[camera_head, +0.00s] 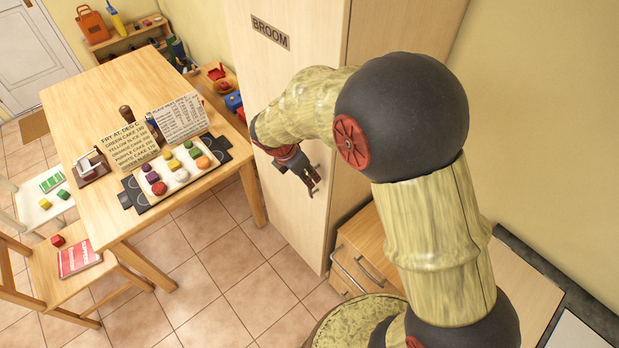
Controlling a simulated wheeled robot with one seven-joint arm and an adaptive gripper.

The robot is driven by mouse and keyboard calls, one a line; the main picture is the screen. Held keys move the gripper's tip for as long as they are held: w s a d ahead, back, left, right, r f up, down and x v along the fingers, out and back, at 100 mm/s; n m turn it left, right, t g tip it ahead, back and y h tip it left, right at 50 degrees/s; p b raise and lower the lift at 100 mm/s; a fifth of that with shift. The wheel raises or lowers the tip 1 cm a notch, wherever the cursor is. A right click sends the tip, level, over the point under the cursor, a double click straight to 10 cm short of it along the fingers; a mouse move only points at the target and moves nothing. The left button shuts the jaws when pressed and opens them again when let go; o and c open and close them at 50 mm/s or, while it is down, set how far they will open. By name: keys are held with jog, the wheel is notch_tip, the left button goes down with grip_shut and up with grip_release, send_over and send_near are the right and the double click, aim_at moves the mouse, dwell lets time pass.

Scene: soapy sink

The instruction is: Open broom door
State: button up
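The broom door (292,85) is the tall pale wooden front of a cupboard, with a dark BROOM label (270,32) near its top. It looks shut. My gripper (312,184) is in front of the door, near its right edge and about halfway down. The dark, reddish fingers are small here, and I cannot tell whether they are open or touching the door. A small metallic part shows at the fingertips; I cannot tell whether it is a handle. My arm covers part of the door and cupboard side.
A wooden table (80,112) with a tray of coloured cakes (172,168) and menu cards stands left of the door. A wooden chair (85,282) is at its front. Drawers (360,252) stand right of the door. Tiled floor (222,250) between table and cupboard is clear.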

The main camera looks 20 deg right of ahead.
aim_at(310, 192)
jog(key=shift+x, duration=1.55)
jog(key=shift+c, duration=0.7)
grip_shut()
